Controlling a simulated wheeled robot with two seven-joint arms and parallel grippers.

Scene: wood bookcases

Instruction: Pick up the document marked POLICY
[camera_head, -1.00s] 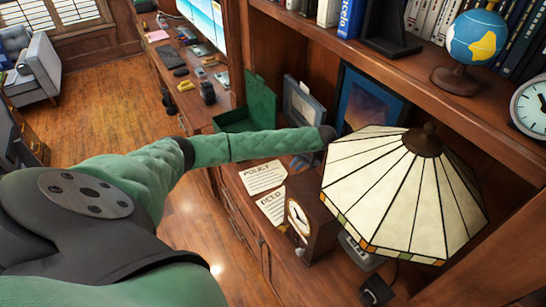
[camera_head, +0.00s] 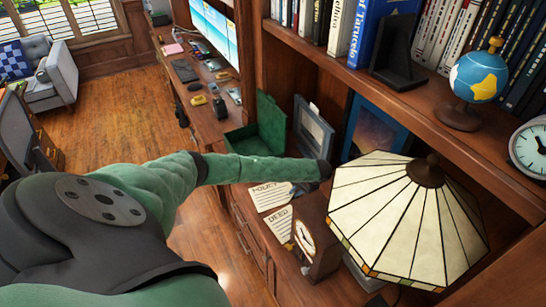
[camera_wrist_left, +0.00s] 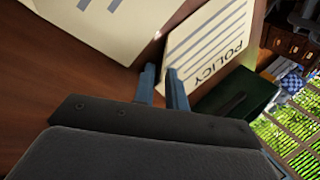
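The POLICY document (camera_head: 268,197) is a cream sheet lying on the wooden desk, partly hidden by my left arm in the head view. In the left wrist view the POLICY document (camera_wrist_left: 212,35) lies just beyond my fingertips, its title readable at the right. My left gripper (camera_wrist_left: 161,72) has its two blue-grey fingers apart, with a narrow gap between them. The tips are at the sheet's near corner; I cannot tell whether they touch it. In the head view the left gripper is mostly hidden by its own wrist. My right gripper is not in view.
The DEED document (camera_head: 278,224) lies beside the POLICY sheet. A clock in a wooden case (camera_head: 316,244) and a stained-glass lamp (camera_head: 400,225) stand close on the right. An open green box (camera_head: 268,125) is behind the arm. A shelf (camera_head: 400,85) overhangs the desk.

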